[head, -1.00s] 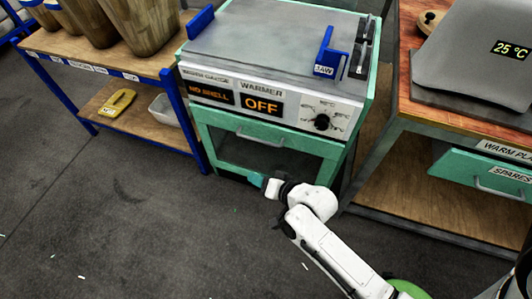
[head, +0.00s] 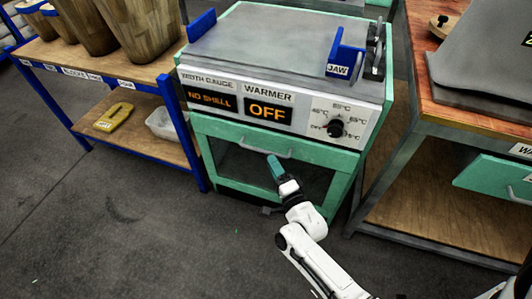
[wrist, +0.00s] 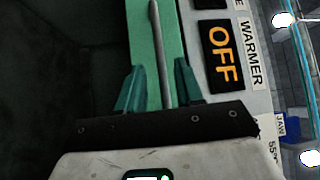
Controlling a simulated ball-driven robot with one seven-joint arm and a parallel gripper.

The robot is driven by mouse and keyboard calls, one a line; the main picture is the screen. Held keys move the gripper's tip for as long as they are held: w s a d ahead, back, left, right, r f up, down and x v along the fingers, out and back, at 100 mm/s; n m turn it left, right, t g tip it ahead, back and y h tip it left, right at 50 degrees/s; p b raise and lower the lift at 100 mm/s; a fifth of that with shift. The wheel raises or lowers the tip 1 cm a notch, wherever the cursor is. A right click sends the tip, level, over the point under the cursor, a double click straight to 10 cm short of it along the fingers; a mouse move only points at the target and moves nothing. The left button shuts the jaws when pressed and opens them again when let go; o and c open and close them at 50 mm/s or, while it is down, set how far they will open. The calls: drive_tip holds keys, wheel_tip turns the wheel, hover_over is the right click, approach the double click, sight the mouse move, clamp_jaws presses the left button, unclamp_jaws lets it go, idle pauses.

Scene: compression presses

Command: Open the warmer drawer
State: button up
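The warmer drawer is the green-framed front (head: 235,132) with a dark window, under the panel labelled WARMER, whose display reads OFF (head: 267,112). The drawer looks shut. Its grey bar handle (head: 263,146) runs across the top of the front; it also shows in the wrist view (wrist: 160,50). My gripper (head: 273,162) is just below the handle in the head view. In the wrist view, my gripper's two teal fingers (wrist: 158,85) are apart, with the handle bar passing between them. I cannot tell whether they touch it.
A blue-framed shelf (head: 171,115) stands to the left. A wooden-topped bench (head: 435,110) with a green spares drawer (head: 490,182) stands to the right. The floor (head: 130,225) in front of the warmer is clear. A temperature knob (head: 336,128) is on the panel.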

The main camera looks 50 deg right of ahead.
sight(266, 151)
drive_tip(key=x, duration=0.5)
drive_tip(key=shift+w+d, duration=0.2)
drive_tip(key=shift+w, duration=0.1)
clamp_jaws()
idle(0.4)
